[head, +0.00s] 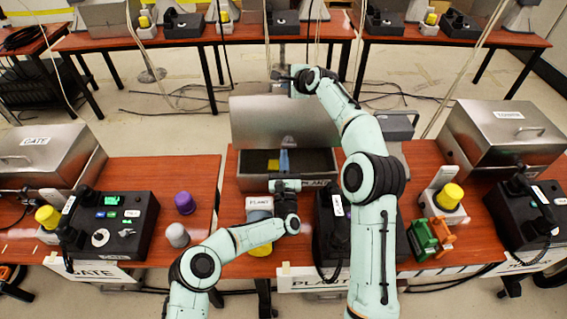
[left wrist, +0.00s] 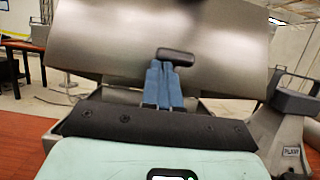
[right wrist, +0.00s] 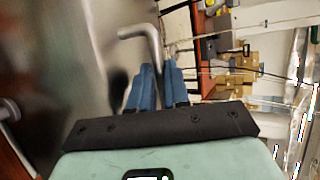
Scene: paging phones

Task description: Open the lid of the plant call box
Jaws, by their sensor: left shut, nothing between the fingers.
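The plant call box's grey metal lid (head: 285,121) stands raised behind its dark open interior (head: 320,160); in the left wrist view the lid (left wrist: 110,45) fills the upper part. My left gripper (head: 284,158) is shut over the box opening, its blue fingers (left wrist: 164,82) together below a short black bar (left wrist: 176,57) in front of the lid. My right gripper (head: 279,75) is at the lid's far upper side. In the right wrist view, a bent metal handle (right wrist: 140,33) runs down to the slightly parted blue fingers (right wrist: 157,86); whether they grip it is unclear.
A purple knob-like object (head: 185,203) stands at left.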

